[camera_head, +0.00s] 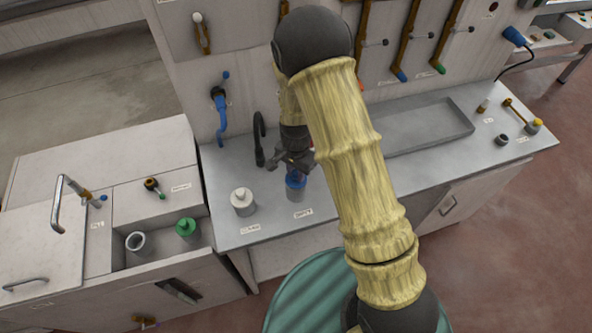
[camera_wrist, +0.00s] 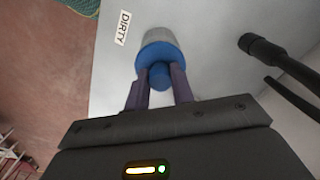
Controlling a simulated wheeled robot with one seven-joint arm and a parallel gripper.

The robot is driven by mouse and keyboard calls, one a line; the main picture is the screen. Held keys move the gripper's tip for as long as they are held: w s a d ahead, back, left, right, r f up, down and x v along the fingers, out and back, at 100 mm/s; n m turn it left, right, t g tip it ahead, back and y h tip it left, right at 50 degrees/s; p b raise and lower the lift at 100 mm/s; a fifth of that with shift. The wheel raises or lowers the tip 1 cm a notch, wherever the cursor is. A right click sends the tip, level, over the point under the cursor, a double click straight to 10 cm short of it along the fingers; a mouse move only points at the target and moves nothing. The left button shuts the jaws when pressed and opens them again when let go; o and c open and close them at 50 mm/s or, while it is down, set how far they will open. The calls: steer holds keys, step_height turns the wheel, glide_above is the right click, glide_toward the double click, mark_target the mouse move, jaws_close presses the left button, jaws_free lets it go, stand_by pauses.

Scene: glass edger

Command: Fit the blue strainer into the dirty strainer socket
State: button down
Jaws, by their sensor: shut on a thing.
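The blue strainer (camera_wrist: 160,52) is between the two fingers of my gripper (camera_wrist: 161,76), which is shut on its knob. In the wrist view the strainer lines up with the pale grey socket (camera_wrist: 158,35) beside the DIRTY label (camera_wrist: 122,27). In the head view the blue strainer (camera_head: 296,180) is at the top of the dirty socket (camera_head: 294,193), under my gripper (camera_head: 295,168). I cannot tell how deep it sits in the socket. The strainer appears roughly upright.
A white-topped socket (camera_head: 242,202) stands to the left on the same counter. A black curved spout (camera_head: 260,140) rises close behind my gripper. A shallow grey tray (camera_head: 425,128) lies to the right. A green-topped piece (camera_head: 186,228) and an open grey cup (camera_head: 136,242) are in the left bin.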

steer(key=shift+f+b, duration=0.75)
steer(key=shift+f, duration=0.35)
steer(key=c, duration=1.1)
jaws_free()
steer(key=shift+r, duration=0.1)
step_height(320, 180, up, 17)
steer(key=shift+r+b, duration=0.1)
steer(key=shift+b, duration=1.1)
steer(key=s+d+n+t, duration=0.1)
steer(key=s+d+n, duration=0.1)
steer(key=s+d, duration=0.2)
steer(key=s+d+n, duration=0.3)
steer(key=s+d, duration=0.1)
steer(key=d, duration=0.1)
steer(key=s+d+n+t, duration=0.1)
steer(key=s+d+n, duration=0.1)
steer(key=s+d, duration=0.2)
steer(key=shift+s+d+r+t, duration=0.2)
steer(key=shift+d+r+t, duration=0.05)
steer(key=shift+d+t, duration=0.05)
